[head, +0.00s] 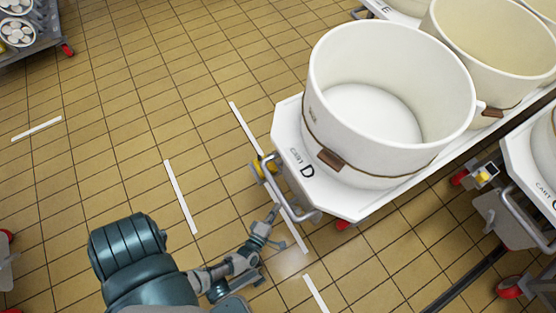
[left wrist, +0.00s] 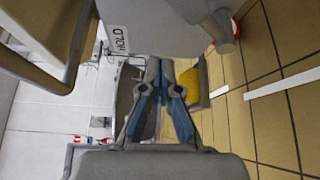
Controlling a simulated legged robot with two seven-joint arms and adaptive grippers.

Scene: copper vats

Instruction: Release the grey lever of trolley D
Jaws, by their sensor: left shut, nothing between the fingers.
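Trolley D (head: 307,171) is a white cart with a big cream vat (head: 390,105) on it. A bent metal handle (head: 300,212) runs along its near end. A yellow part (head: 264,168) sits by the handle; a yellow part also shows right of my fingers in the left wrist view (left wrist: 189,80). A grey flat piece (left wrist: 126,92), perhaps the grey lever, shows left of the fingers, partly hidden by them. My left gripper (head: 276,212) is shut and empty close to the handle; its blue-padded fingers (left wrist: 158,72) meet below a HOLD label (left wrist: 118,39). I cannot tell whether they touch the grey piece. My right gripper is out of view.
Trolley E with another vat (head: 490,45) stands behind. Trolley C (head: 540,165) is at the right, with its own handle and red wheels. A rack (head: 28,40) stands at the far left. The tiled floor left of trolley D is clear apart from white floor marks (head: 180,197).

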